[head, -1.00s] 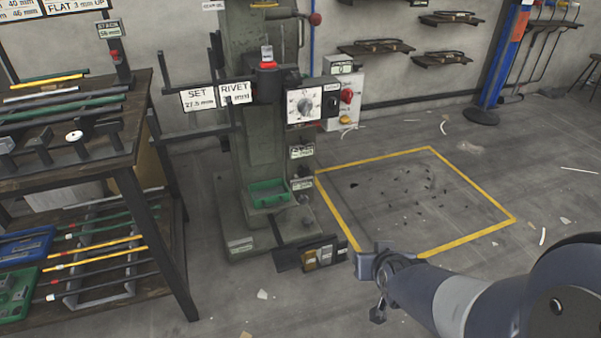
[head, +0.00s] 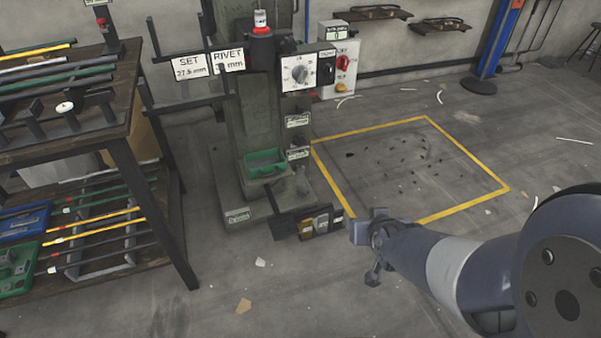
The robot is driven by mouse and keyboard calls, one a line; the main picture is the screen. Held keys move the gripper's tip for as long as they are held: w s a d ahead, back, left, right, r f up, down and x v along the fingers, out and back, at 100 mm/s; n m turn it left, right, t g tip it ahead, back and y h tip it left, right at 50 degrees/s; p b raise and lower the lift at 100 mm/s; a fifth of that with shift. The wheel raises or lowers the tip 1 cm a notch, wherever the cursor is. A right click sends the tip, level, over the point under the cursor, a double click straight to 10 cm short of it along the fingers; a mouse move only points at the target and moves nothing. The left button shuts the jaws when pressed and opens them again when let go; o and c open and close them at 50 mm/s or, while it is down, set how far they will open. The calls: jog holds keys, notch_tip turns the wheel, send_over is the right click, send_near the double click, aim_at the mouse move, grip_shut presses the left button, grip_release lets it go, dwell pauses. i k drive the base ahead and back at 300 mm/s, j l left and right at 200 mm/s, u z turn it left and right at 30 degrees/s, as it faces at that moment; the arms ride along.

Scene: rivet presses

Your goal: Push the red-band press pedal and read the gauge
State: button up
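The grey-green press (head: 234,140) stands left of centre, with a red band (head: 261,29) on the dark cylinder at its front. A white dial gauge (head: 299,72) sits on its right side; its reading is too small to make out. At the foot of the press is a dark pedal unit (head: 283,224) with tan and grey plates (head: 306,228); which plate is the pedal is unclear. My gripper (head: 368,254) is low, to the right of the pedal unit and apart from it. It appears empty, but its finger opening is unclear.
A workbench (head: 140,190) with rods and bins stands at the left. SET and RIVET signs (head: 190,67) stick out beside the press. A box with a red knob (head: 341,68) stands behind the gauge. A yellow floor outline (head: 468,212) with dark scraps lies right. The foreground floor is mostly clear.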

aim_at(282, 227)
jog(key=i+j+u, duration=0.1)
jog(key=i, duration=0.4)
jog(key=i+j+u, duration=0.1)
jog(key=i, duration=0.35)
